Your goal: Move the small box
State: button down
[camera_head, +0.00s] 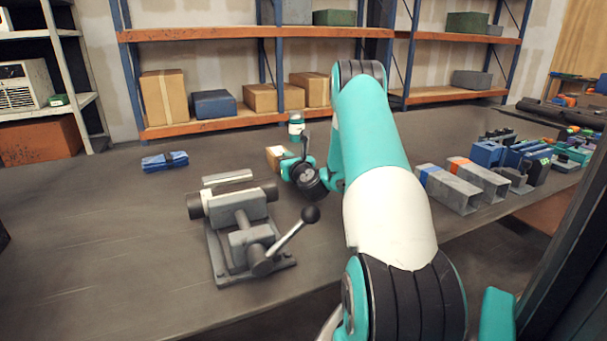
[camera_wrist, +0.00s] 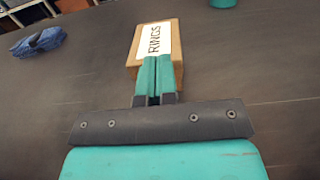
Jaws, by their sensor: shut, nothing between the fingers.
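The small box (camera_wrist: 174,72) is brown cardboard with a white label reading "RINGS". It lies on the table beyond my fingertips in the wrist view. In the head view the small box (camera_head: 273,157) shows just left of my wrist, partly hidden by it. My gripper (camera_wrist: 155,62) is shut and empty, its two teal fingers together. The fingertips overlap the near end of the box in the picture; I cannot tell whether they touch it. In the head view the fingers are hidden behind my wrist.
A grey vise with a lever (camera_head: 240,225) stands left of my arm. A folded blue cloth (camera_head: 165,161) lies farther left. A teal and white bottle-like object (camera_head: 296,126) stands behind the box. Square metal tubes (camera_head: 455,192) lie at the right.

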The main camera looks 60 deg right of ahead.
jog(key=shift+s+d, duration=0.2)
jog(key=shift+d, duration=0.1)
jog(key=shift+s+a+f+b, duration=0.25)
jog(key=shift+s+b, duration=0.2)
jog(key=shift+b, duration=0.25)
jog(key=b+v, duration=1.4)
jog(key=v, duration=0.1)
jog(key=shift+w+a+b, duration=0.1)
jog(key=shift+a+b, duration=0.1)
jog(key=shift+b, duration=0.1)
jog(key=b+v, duration=0.2)
jog(key=b, duration=0.3)
jog(key=shift+s+a+f, duration=0.1)
jog(key=shift+s+f, duration=0.05)
jog(key=shift+s, duration=0.05)
jog(key=b+v, duration=0.4)
jog(key=b, duration=0.1)
jog(key=shift+s+a, duration=0.1)
jog(key=shift+s, duration=0.2)
jog(key=shift+s+a+r+b, duration=0.3)
jog(key=shift+s+r+b, duration=0.05)
jog(key=shift+b, duration=0.05)
